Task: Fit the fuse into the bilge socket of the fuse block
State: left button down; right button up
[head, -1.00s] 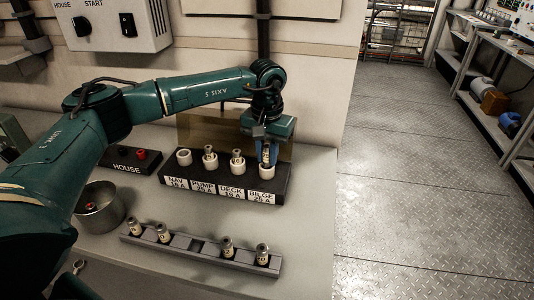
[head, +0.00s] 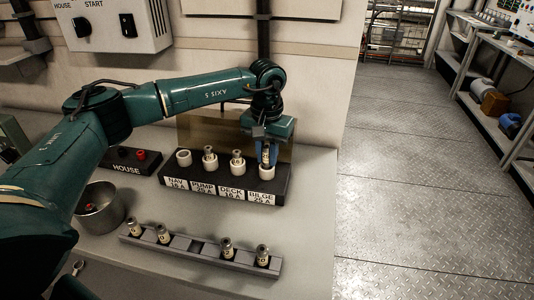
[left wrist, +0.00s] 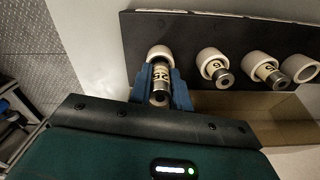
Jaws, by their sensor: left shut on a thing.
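The dark fuse block (head: 225,192) has a row of white ring sockets labelled NAV, PUMP, DECK and BILGE. My left gripper (head: 266,155) is over the bilge socket (head: 267,173) at the right end, pointing down. Its blue fingers are shut on the fuse (left wrist: 160,88), which is upright and in line with the white ring in the left wrist view. The fuse's far end meets the ring's mouth; how deep it sits I cannot tell. The pump and deck sockets hold fuses; the nav socket (head: 184,157) looks empty. My right gripper is not seen.
A grey rack (head: 198,248) with several fuses and an empty middle stretch lies in front of the block. A metal pot (head: 100,212) and the HOUSE switch box (head: 134,161) stand to the left. A tan panel (head: 225,128) stands behind the block.

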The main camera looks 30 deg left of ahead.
aim_at(267, 146)
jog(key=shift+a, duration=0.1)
pick_arm(q)
jog(key=shift+f+b, duration=0.45)
jog(key=shift+f, duration=0.1)
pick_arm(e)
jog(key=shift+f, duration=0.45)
pick_arm(q)
jog(key=c, duration=1.2)
grip_release()
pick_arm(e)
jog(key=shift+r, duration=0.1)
pick_arm(q)
notch_tip(267, 146, up, 3)
jog(key=shift+f, duration=0.2)
notch_tip(267, 146, up, 10)
jog(key=shift+f+b, duration=0.1)
jog(key=shift+b, duration=0.3)
jog(key=shift+r, duration=0.4)
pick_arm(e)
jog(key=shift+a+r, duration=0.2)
